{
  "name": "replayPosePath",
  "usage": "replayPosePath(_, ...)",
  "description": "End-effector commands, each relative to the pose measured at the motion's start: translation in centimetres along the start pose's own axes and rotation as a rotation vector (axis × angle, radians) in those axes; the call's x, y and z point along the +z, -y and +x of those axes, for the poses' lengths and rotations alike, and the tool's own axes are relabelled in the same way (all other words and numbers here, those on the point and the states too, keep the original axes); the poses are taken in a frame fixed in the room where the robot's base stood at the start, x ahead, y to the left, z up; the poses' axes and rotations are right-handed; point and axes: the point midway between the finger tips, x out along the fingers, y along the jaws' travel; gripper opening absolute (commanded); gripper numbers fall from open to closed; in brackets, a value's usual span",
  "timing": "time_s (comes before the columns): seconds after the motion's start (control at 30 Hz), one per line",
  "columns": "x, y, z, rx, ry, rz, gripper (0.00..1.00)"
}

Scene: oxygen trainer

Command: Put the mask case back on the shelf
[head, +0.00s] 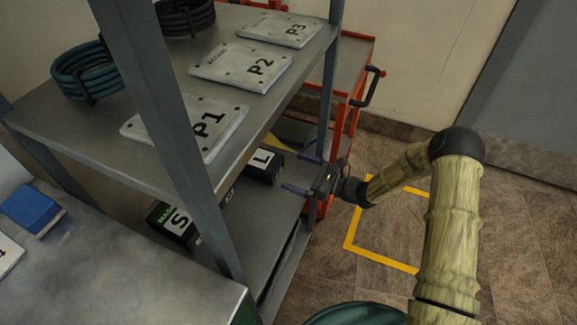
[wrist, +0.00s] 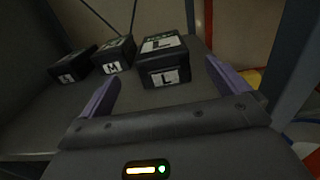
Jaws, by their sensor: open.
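Black mask cases with white letter labels stand on the lower shelf (head: 245,226). In the head view I see the S case (head: 173,224) and the L case (head: 264,166); a post partly hides the area between them. In the wrist view the L case (wrist: 165,65) stands straight ahead, with the M case (wrist: 113,56) and another dark case (wrist: 76,66) to its left. My gripper (head: 303,174) is open and empty at the shelf's right end. Its two purple fingers show in the wrist view either side of the L case's near end, apparently short of it.
The upper shelf (head: 110,165) holds plates P1 (head: 195,128), P2 (head: 245,68) and P3 (head: 282,30) and coiled hoses (head: 88,72). Grey posts (head: 170,110) frame the rack. A red cart (head: 345,85) stands behind. Yellow-taped floor (head: 385,235) lies right.

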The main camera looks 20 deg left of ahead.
Motion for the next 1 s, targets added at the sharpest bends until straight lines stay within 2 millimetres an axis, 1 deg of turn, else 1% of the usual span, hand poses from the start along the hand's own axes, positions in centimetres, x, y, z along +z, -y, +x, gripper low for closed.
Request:
replayPosePath(0.03, 0.0, 0.1, -0.4, -0.004, 0.0, 0.0, 1.0)
replayPosePath(0.13, 0.0, 0.2, -0.6, -0.006, 0.0, 0.0, 1.0)
replayPosePath(0.83, 0.0, 0.2, -0.6, -0.005, -0.003, -0.002, 1.0)
replayPosePath(0.93, 0.3, -0.2, -0.8, 0.02, -0.023, -0.022, 1.0)
replayPosePath(1.0, 0.7, -1.1, -1.2, 0.061, -0.059, -0.055, 1.0)
